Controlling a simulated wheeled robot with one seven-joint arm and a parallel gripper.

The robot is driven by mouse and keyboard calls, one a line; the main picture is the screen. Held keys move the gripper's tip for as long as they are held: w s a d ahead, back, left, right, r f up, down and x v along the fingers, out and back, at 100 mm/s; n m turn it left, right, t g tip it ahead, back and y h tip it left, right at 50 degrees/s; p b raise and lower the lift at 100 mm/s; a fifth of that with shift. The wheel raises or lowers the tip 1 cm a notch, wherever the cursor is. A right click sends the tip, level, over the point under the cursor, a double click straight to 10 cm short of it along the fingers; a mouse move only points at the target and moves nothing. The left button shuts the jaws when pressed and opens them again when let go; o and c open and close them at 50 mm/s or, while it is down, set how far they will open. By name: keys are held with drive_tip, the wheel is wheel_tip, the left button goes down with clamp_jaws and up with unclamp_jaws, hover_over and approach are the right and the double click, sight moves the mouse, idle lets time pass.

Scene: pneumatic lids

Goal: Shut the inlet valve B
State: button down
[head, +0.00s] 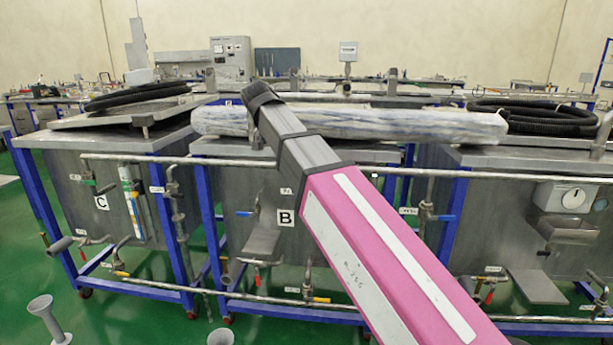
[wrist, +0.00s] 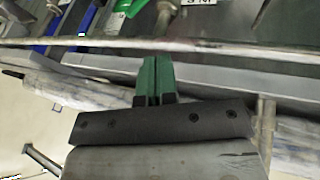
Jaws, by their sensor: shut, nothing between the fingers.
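Tank B (head: 232,190) carries a black "B" on a white label (head: 285,218). A valve with a blue handle (head: 245,213) is left of that label, its handle lying sideways. Another blue-handled valve (head: 445,217) is on the pipe right of my arm. The small tags are unreadable, so I cannot tell which is inlet valve B. My gripper (wrist: 155,80) has green fingers, closed together and empty, near a horizontal pipe in the wrist view. Beyond that pipe is a brown valve body (wrist: 165,14), apart from the fingers. In the head view my pink arm hides part of tank B, and the fingers do not show.
A long horizontal pipe (head: 225,161) runs across the tank fronts. A plastic-wrapped roll (head: 430,127) lies above it. Lower valves have a red handle (head: 258,280) and a yellow handle (head: 320,300). Tank C (head: 75,172) stands left.

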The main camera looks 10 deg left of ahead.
drive_tip(key=s+d+x, duration=0.1)
drive_tip(key=d+x, duration=0.1)
drive_tip(key=x, duration=1)
drive_tip(key=shift+d, duration=0.3)
drive_tip(key=shift+w+d, duration=0.1)
drive_tip(key=shift+w, duration=0.05)
drive_tip(key=d+f+m+y, duration=0.1)
drive_tip(key=d+f+y, duration=0.3)
drive_tip(key=d+y, duration=0.2)
drive_tip(key=shift+d+f+y, duration=0.3)
drive_tip(key=shift+f+y, duration=0.1)
drive_tip(key=shift+y, duration=0.3)
drive_tip(key=shift+f, duration=0.1)
idle(0.8)
